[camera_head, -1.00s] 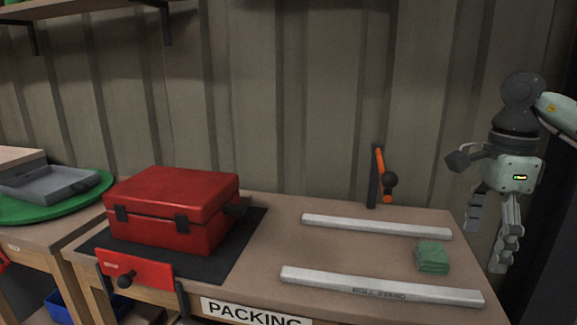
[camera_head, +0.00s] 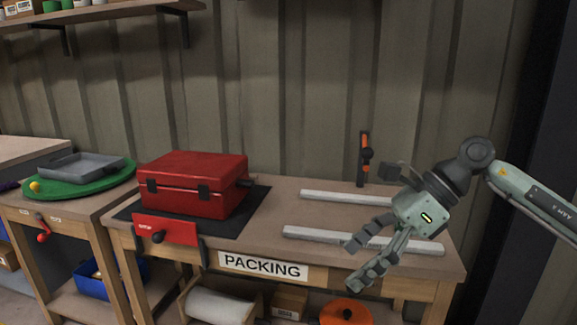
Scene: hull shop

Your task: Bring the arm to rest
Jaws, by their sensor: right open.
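My right gripper (camera_head: 356,266) comes in from the right, its arm reaching over the right end of the packing bench (camera_head: 275,215). Its two fingers are spread, point down and to the left, and hold nothing. In the picture they overlap the near pale bar (camera_head: 315,235) and the bench's front edge; I cannot tell the exact height above them. The green block seen earlier on the bench is not visible now, probably behind the gripper. My left gripper is not in view.
A closed red case (camera_head: 190,185) sits on a black mat (camera_head: 240,222). A far pale bar (camera_head: 340,197) and an upright orange-and-black tool (camera_head: 364,155) stand behind the gripper. A green round tray (camera_head: 100,182) is on the left bench. An orange round object (camera_head: 345,312) is below.

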